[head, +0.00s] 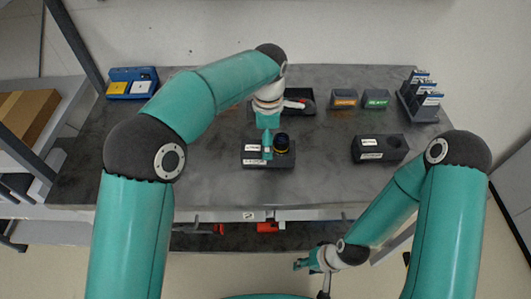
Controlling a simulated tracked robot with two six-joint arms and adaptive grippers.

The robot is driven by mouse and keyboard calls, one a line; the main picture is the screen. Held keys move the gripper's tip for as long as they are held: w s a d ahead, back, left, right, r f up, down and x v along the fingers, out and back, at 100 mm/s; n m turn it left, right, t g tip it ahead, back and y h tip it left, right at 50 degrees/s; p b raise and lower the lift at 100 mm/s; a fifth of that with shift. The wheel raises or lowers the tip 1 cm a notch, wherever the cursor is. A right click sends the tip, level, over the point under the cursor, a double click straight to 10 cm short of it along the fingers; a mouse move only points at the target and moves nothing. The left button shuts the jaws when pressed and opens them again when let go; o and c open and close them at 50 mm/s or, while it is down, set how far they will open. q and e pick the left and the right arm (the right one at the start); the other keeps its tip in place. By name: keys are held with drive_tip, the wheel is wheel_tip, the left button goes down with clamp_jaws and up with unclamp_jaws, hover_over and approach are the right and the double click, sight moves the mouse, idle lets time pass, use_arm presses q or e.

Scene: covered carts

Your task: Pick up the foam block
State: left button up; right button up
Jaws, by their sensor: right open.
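Two dark grey blocks that look like foam are on the grey cart top. One foam block (254,162), with white labels and a black round piece (282,143) at its right end, is near the front middle. The other foam block (382,155), with white labels and a round hole, is to its right. My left gripper (268,150) points down at the middle block, seen from above; whether its fingers touch it or are shut is unclear. My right gripper (308,263) is open and empty, low in front of the cart's front edge.
A blue case (132,84) with yellow and white pads is at the back left. A dark tray (301,97) with a red item, an orange-labelled box (344,100) and a green-labelled box (376,100) stand behind. A rack (420,106) is at the back right. The cart's left side is clear.

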use_arm(q)
drive_tip(key=f, duration=0.2)
drive_tip(key=f+p, duration=0.1)
drive_tip(key=f, duration=0.2)
drive_tip(key=shift+w+a, duration=0.15)
drive_tip(key=shift+a, duration=0.05)
drive_tip(key=shift+f, duration=0.55)
drive_tip(key=c, duration=1.2)
drive_tip(key=shift+r, duration=0.2)
drive_tip(key=shift+c, duration=0.2)
drive_tip(key=shift+w+r, duration=0.1)
drive_tip(key=shift+r, duration=0.5)
wheel_tip(320, 180, up, 9)
drive_tip(key=shift+r, duration=0.2)
wheel_tip(320, 180, up, 9)
drive_tip(key=p, duration=0.1)
drive_tip(key=shift+p, duration=0.35)
